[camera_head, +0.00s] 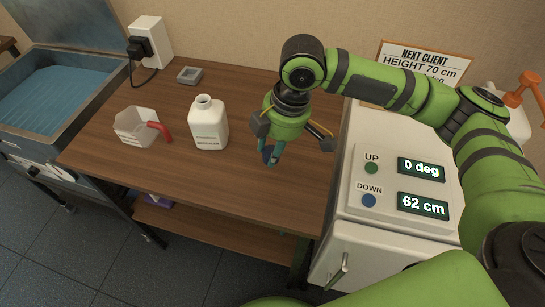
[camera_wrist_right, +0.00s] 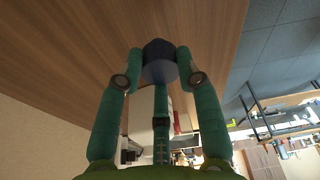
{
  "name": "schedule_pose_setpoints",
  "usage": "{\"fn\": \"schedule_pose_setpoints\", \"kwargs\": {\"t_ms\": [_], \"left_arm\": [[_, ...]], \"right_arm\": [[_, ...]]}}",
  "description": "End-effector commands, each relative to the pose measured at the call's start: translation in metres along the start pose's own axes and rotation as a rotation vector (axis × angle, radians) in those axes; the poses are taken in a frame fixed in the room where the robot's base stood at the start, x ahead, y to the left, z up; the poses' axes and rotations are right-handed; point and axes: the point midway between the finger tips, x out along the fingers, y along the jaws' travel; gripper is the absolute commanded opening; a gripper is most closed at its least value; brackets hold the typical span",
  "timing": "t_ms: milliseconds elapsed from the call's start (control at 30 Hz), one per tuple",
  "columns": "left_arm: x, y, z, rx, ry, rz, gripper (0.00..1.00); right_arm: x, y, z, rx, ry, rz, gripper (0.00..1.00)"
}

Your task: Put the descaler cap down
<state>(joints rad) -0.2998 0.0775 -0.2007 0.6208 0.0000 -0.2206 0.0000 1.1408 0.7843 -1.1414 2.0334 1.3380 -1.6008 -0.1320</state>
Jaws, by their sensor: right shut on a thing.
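My right gripper (camera_head: 271,158) is above the right part of the wooden table, fingers pointing down. It is shut on the small dark blue descaler cap (camera_head: 267,152), which is partly hidden by the fingers. In the right wrist view the cap (camera_wrist_right: 160,52) sits between the teal fingertips of the gripper (camera_wrist_right: 160,68), with the wood surface behind it. Whether the cap touches the table is hard to tell. The white descaler bottle (camera_head: 208,127) stands upright with an open neck, left of the gripper. My left gripper is not in view.
A small grey square dish (camera_head: 189,75) is at the back near a wall socket (camera_head: 149,42). A white control panel (camera_head: 393,184) reads 0 deg and 62 cm. Bare wooden table (camera_head: 240,180) surrounds the gripper.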

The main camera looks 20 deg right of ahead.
Motion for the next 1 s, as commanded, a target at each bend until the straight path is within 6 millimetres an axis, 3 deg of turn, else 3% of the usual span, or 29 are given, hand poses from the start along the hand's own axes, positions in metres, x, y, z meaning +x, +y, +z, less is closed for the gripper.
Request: {"fn": "schedule_pose_setpoints", "kwargs": {"t_ms": [300,667,700,767,1000], "left_arm": [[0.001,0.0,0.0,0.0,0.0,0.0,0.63],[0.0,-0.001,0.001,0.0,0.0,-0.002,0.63],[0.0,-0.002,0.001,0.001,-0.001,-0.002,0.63],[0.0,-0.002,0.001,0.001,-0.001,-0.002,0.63],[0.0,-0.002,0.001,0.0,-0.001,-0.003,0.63]], "right_arm": [[0.037,-0.002,0.007,0.003,-0.001,-0.002,0.05],[0.042,-0.002,0.008,0.001,-0.001,-0.001,0.05],[0.042,-0.001,0.008,0.001,0.0,0.0,0.39],[0.042,-0.001,0.008,0.0,0.0,0.0,0.59],[0.042,-0.001,0.008,0.0,0.0,0.0,0.59]]}}
